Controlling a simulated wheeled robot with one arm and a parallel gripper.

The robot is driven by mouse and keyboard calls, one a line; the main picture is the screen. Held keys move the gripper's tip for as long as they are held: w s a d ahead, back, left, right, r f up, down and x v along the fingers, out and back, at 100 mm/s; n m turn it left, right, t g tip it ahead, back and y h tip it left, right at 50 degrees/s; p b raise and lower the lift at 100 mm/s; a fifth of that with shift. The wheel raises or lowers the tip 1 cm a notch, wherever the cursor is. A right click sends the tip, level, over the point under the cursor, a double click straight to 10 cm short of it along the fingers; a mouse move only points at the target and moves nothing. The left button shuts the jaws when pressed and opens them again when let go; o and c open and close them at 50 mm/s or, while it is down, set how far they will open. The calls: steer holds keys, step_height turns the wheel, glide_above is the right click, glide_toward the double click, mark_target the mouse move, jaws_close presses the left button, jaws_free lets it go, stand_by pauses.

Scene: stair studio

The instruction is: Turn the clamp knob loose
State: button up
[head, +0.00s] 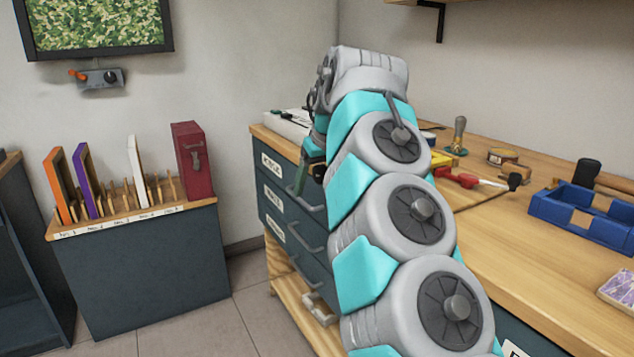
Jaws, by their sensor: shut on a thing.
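My arm reaches away from me along the front edge of the wooden workbench (520,262) and bends down at its far end. My gripper (303,178) shows only in part there, small and dark, in front of the drawer fronts just below the bench edge. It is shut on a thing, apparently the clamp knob. The knob cannot be made out; my wrist and fingers hide that spot. A pale grey device (287,124) lies on the bench top just behind and left of my wrist.
A rack (140,215) holding coloured panels and a dark red case (189,163) stands left. Floor between rack and bench is free.

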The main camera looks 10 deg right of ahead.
mark_target(321, 165)
steer(key=shift+d+r, duration=0.15)
steer(key=shift+d, duration=0.1)
stand_by(0.6)
steer(key=v, duration=0.5)
steer(key=shift+s+r, duration=0.3)
steer(key=shift+r, duration=0.3)
steer(key=shift+s+d+r, duration=0.15)
steer(key=shift+s+r, duration=0.1)
steer(key=shift+r, duration=0.3)
